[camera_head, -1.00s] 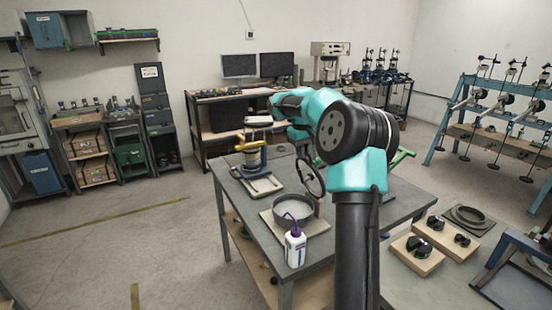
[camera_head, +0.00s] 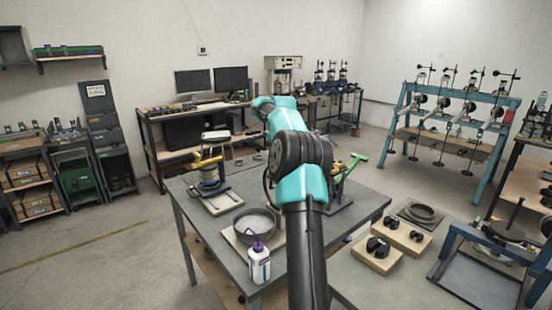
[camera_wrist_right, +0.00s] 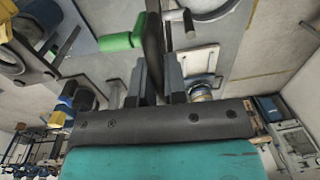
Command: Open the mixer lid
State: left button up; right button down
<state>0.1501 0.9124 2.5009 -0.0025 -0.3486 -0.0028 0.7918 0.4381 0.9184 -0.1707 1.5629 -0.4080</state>
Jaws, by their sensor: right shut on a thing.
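A round grey pan (camera_head: 255,224) with a dark rim stands on a pale board on the grey table; I cannot tell for certain whether it is the mixer. A dark curved rim (camera_head: 266,186) shows behind it, partly hidden by my right arm. My right gripper (camera_wrist_right: 157,82) is shut on a dark bar (camera_wrist_right: 153,45) in the right wrist view, its fingers on either side of it. I cannot tell whether this bar belongs to the mixer lid. In the head view my right arm hides its gripper. My left gripper is not in view.
A purple-capped bottle (camera_head: 259,264) stands before the pan. A yellow-handled device (camera_head: 208,172) stands behind it at left. A green-handled tool (camera_head: 346,171) is right of my arm. Boards with black knobs (camera_head: 377,249) lie at the right.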

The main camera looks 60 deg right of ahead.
jog(key=c, duration=1.2)
grip_release()
jog(key=shift+s+d+r, duration=0.1)
jog(key=shift+d+r, duration=0.05)
jog(key=shift+r, duration=1.75)
jog(key=shift+d+r, duration=0.1)
jog(key=shift+r, duration=1.75)
